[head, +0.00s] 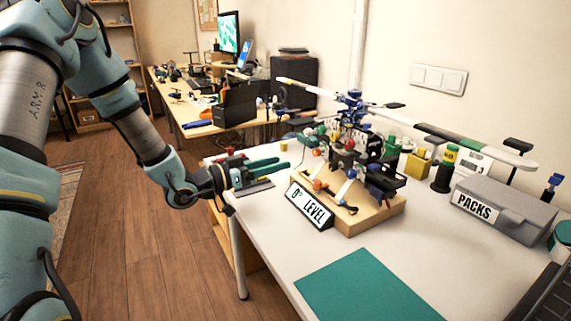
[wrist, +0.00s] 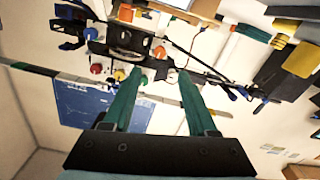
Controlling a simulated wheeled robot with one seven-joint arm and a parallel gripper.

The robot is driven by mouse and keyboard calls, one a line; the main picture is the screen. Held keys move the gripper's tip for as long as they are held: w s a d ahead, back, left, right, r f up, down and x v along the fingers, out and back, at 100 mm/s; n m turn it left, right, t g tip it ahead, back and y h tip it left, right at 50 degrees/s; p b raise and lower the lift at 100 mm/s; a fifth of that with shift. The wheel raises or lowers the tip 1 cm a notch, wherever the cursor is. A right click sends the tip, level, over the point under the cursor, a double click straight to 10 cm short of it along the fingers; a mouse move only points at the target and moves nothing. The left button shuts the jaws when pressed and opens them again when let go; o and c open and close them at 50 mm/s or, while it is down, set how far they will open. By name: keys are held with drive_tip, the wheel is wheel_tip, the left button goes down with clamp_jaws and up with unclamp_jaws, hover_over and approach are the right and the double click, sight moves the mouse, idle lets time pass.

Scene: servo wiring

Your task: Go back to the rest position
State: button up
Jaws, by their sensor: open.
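My gripper (head: 268,171) is at the left edge of the white table, pointing right with its green fingers apart. In the wrist view my gripper (wrist: 158,85) shows two green fingers spread wide with nothing between them. To its right in the head view stands the helicopter model (head: 350,125) on a wooden base (head: 370,214), with a "0° LEVEL" sign (head: 309,206) at its front. The helicopter's mechanism (wrist: 125,40), with red and orange caps, lies beyond the fingertips in the wrist view. I cannot tell the exact gap between fingertips and model.
A teal mat (head: 370,286) lies in front. Open wooden floor (head: 150,240) is left of the table. A second desk (head: 190,112) stands behind.

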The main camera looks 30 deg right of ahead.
drive_tip(key=shift+a, duration=0.1)
idle(0.4)
drive_tip(key=w+a+n+t+y, duration=0.1)
drive_tip(key=w+a, duration=0.1)
drive_tip(key=w+a+f+t+y+p, duration=0.1)
drive_tip(key=w+a+t+y, duration=0.1)
drive_tip(key=w+a+n+t+y, duration=0.1)
drive_tip(key=w+a, duration=0.1)
drive_tip(key=w, duration=0.1)
drive_tip(key=shift+w+a+f+n+t+y, duration=0.1)
drive_tip(key=shift+a+f+n+t+y, duration=0.2)
drive_tip(key=shift+f+y, duration=0.1)
drive_tip(key=w+a+n+t+y+p, duration=0.1)
drive_tip(key=w+a+n+y, duration=0.2)
drive_tip(key=a, duration=0.6)
drive_tip(key=w+a+n+t+y+p, duration=0.1)
drive_tip(key=a+n+t+y, duration=0.1)
drive_tip(key=a+y, duration=0.45)
drive_tip(key=s+a+r+n+g+y+p, duration=0.1)
drive_tip(key=s+a+r+n+g, duration=0.1)
drive_tip(key=s+a, duration=0.5)
drive_tip(key=s+a+r+n+g+y, duration=0.2)
drive_tip(key=s+a+n, duration=0.3)
drive_tip(key=a, duration=0.6)
drive_tip(key=s+r+g, duration=0.1)
drive_tip(key=s, duration=0.1)
drive_tip(key=shift+s+r+n+p, duration=0.3)
drive_tip(key=shift+r+p, duration=0.05)
drive_tip(key=shift+p, duration=0.05)
